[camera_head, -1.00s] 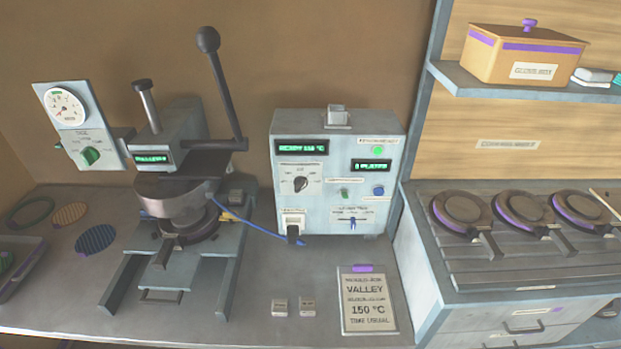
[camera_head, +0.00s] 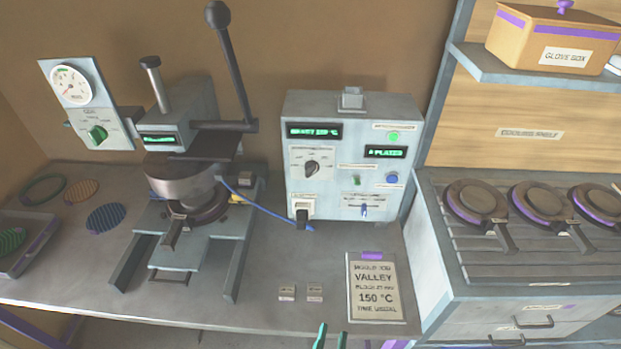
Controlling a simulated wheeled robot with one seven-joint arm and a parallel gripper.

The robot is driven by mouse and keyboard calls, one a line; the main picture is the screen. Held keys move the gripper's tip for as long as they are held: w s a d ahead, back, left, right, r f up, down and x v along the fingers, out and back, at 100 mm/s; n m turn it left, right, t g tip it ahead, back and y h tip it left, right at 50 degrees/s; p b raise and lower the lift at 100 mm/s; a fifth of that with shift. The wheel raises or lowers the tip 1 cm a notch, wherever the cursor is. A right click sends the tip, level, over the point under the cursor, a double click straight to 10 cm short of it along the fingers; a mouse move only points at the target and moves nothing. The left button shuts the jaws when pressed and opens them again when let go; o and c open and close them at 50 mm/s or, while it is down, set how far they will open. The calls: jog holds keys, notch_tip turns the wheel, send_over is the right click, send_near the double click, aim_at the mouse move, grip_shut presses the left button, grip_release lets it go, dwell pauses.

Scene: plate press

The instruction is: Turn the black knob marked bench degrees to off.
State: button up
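The grey control box (camera_head: 299,110) stands on the bench at the middle of the head view. A black knob (camera_head: 312,169) sits on the left of its front, below a green-lit display (camera_head: 313,131). The label above the knob is too small to read surely, and I cannot tell its exact setting. My gripper (camera_head: 331,341) shows only as two green fingertips at the bottom edge. They stand apart with nothing seen between them, well below and in front of the box. The rest of the gripper is out of frame.
A plate press (camera_head: 182,180) with a tall black lever stands left of the box. A blue cable runs between them. A burner counter (camera_head: 462,265) is right.

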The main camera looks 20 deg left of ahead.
jog(key=w+a+r+m+y, duration=0.1)
jog(key=w+a+r, duration=0.25)
jog(key=w, duration=0.25)
jog(key=w+a+r+m+y, duration=0.1)
jog(key=w+a+r, duration=0.1)
jog(key=w+r, duration=0.4)
jog(key=m+t+y, duration=0.1)
jog(key=y, duration=0.1)
send_near(313, 173)
jog(key=shift+h, duration=0.4)
jog(key=x, duration=0.7)
jog(key=shift+w+a+r, duration=0.1)
jog(key=shift+w+a, duration=0.05)
jog(key=shift+w, duration=0.15)
jog(key=shift+w+a, duration=0.15)
jog(key=shift+a, duration=0.15)
jog(key=shift+d, duration=0.1)
grip_shut()
